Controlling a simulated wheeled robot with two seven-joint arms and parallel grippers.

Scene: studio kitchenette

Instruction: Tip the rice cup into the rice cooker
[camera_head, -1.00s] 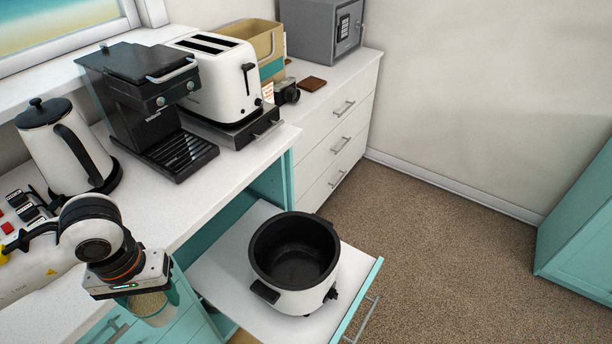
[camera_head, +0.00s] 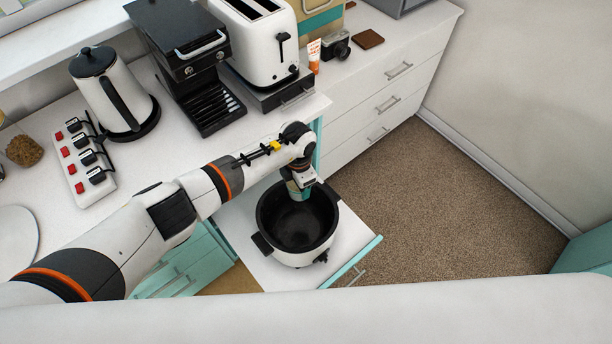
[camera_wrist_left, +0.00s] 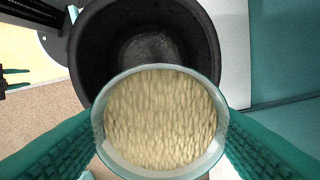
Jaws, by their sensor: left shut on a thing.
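The rice cooker (camera_head: 297,222) is a white pot with a black inside and no lid, standing on a pulled-out white shelf. Its dark inside (camera_wrist_left: 147,45) looks empty in the left wrist view. My left gripper (camera_head: 300,188) is above the cooker's back rim, shut on the rice cup. The rice cup (camera_wrist_left: 160,120) is clear and filled with pale rice grains, held between green finger pads. It looks about upright and overlaps the near edge of the cooker opening in the wrist view. In the head view the cup is mostly hidden by the gripper. My right gripper is not in view.
The pulled-out shelf (camera_head: 345,250) has bare room around the cooker. On the counter stand a kettle (camera_head: 112,95), a coffee machine (camera_head: 180,50), a toaster (camera_head: 255,40) and a power strip (camera_head: 82,165). Open carpet (camera_head: 440,215) lies to the right.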

